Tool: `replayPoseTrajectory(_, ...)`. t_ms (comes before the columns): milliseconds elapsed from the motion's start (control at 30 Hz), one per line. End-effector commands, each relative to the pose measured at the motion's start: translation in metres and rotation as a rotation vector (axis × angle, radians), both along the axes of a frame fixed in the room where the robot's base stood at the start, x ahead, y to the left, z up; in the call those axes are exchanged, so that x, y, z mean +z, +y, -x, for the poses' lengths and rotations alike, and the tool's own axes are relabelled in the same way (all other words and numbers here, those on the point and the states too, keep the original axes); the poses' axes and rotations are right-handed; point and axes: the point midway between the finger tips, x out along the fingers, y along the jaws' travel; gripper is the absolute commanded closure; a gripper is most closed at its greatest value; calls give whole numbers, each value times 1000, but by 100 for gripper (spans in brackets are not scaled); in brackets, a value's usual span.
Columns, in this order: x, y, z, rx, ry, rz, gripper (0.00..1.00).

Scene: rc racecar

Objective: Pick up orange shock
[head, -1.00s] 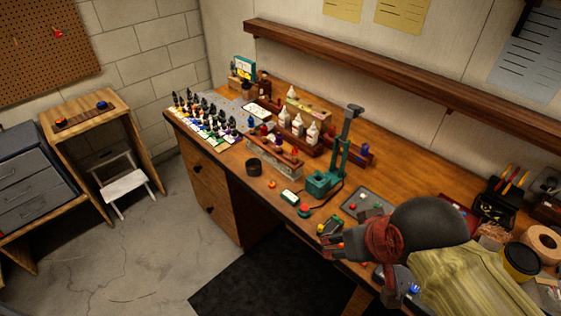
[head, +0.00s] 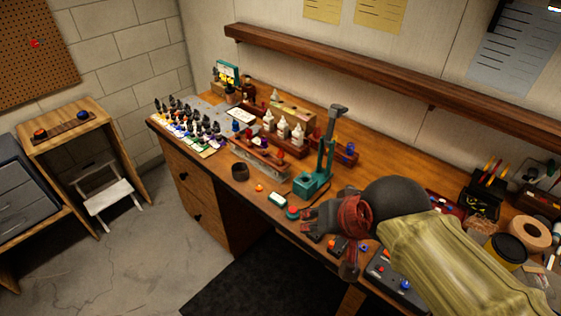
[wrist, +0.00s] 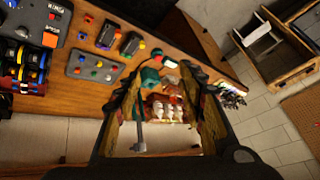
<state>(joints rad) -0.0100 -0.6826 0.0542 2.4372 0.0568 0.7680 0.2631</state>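My gripper (head: 308,223) is over the front edge of the wooden desk in the head view, pointing left. In the wrist view its two fingers (wrist: 168,112) are spread wide with no object held between them; the green stand and white bottles show beyond the gap. I cannot identify the orange shock with certainty. A small orange piece (head: 259,188) lies on the desk left of the green stand (head: 312,182), apart from my gripper. A rack (head: 262,160) with red and dark upright parts stands behind it; individual parts are too small to tell apart.
White bottles (head: 282,130) stand behind the rack. Dark paint bottles (head: 190,125) crowd the desk's left end. A black box with a blue knob (head: 392,277) is under my arm. A wooden shelf (head: 400,82) runs along the wall. Open floor (head: 130,262) lies left of the desk.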

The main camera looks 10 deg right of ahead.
Motion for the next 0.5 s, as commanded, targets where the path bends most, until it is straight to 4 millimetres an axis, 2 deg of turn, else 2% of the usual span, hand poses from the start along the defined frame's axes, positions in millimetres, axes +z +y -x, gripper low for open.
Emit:
replayPoseTrajectory(33, -10, 5, -22, -89, -15, -76, 60)
replayPoseTrajectory(200, -22, 20, -98, -449, -88, -395, 60)
replayPoseTrajectory(367, -38, 28, -168, -782, -138, -717, 60)
replayPoseTrajectory(500, -59, 29, -224, -1069, -169, -1009, 60)
